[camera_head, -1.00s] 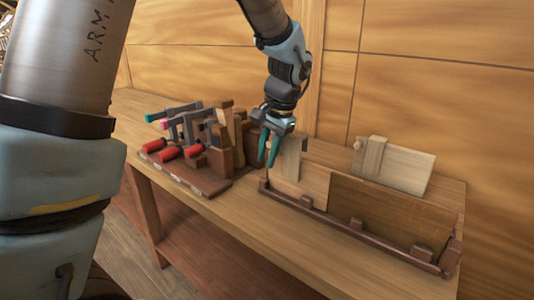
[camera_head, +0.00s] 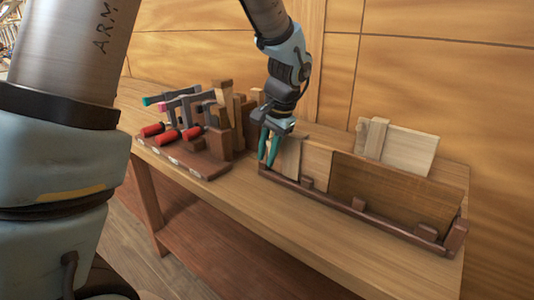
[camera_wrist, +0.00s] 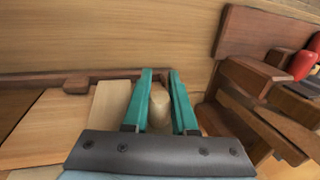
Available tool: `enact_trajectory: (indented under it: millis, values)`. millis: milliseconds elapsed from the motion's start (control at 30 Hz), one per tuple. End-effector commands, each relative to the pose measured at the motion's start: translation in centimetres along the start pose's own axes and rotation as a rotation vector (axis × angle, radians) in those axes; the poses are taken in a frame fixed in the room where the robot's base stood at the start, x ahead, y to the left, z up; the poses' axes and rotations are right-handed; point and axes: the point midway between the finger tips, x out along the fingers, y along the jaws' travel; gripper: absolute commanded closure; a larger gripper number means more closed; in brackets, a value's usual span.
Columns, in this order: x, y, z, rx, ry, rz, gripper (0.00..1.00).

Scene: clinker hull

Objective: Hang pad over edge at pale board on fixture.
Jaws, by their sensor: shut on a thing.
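My gripper (camera_head: 269,148) is at the left end of the fixture (camera_head: 345,208), its teal fingers pointing down. In the wrist view my gripper (camera_wrist: 160,95) has a rounded pale wooden piece (camera_wrist: 159,108) between its fingers. I take it as part of the pad. A pale strip (camera_head: 288,157) of the pad shows just right of the fingers, in front of the pale board (camera_head: 316,163). The strip also shows in the wrist view (camera_wrist: 108,112), beside the pale board (camera_wrist: 38,120). I cannot tell whether the pad rests on the board's edge.
A darker board (camera_head: 385,193) stands in the fixture to the right. Another pale board (camera_head: 408,150) with a wooden block (camera_head: 376,138) stands behind. A tool rack (camera_head: 190,160) with red-handled tools is close on the left. The bench front (camera_head: 270,220) is clear.

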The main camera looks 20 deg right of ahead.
Motion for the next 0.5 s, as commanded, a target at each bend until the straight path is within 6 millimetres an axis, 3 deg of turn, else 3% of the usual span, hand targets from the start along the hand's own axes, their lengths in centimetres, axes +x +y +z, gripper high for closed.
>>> enact_trajectory:
  millis: [500]
  values:
    - [0.47,0.12,0.01,0.0,-0.001,0.0,1.0]
